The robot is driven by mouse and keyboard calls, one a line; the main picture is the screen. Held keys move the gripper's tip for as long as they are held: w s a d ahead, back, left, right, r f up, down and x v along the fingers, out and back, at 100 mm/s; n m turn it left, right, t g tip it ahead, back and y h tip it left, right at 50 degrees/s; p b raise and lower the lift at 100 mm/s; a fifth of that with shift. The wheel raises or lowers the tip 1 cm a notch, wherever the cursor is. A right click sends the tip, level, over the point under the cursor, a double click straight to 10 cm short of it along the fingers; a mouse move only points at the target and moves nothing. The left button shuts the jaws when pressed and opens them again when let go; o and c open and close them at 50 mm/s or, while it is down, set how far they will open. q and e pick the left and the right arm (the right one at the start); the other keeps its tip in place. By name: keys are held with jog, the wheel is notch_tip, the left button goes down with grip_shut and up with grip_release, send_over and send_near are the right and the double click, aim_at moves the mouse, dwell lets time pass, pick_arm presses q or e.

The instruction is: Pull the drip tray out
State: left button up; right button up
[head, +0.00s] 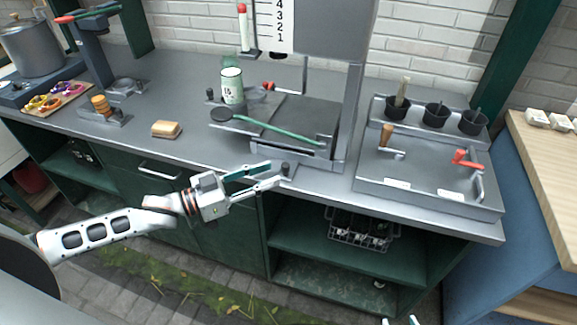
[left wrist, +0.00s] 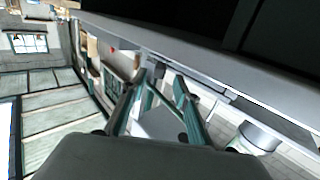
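The drip tray seems to be the low grey tray at the base of the grey stand; its front edge (head: 318,168) shows along the counter front, and how far it sits in is hard to tell. A small dark knob (head: 286,168) stands at its front left. My left gripper (head: 277,173) is open, with its fingertips at the knob. In the left wrist view a small dark piece (left wrist: 160,70) shows between the spread fingers (left wrist: 160,82); contact is unclear. My right gripper (head: 400,321) shows only two separated fingertips at the bottom edge.
A sink-like metal unit (head: 430,180) with dark cups is at right. A wooden block (head: 166,129) lies at left. Open shelves (head: 310,245) are below the counter.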

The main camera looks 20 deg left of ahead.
aim_at(286, 168)
pick_arm(q)
jog(key=x, duration=0.6)
grip_shut()
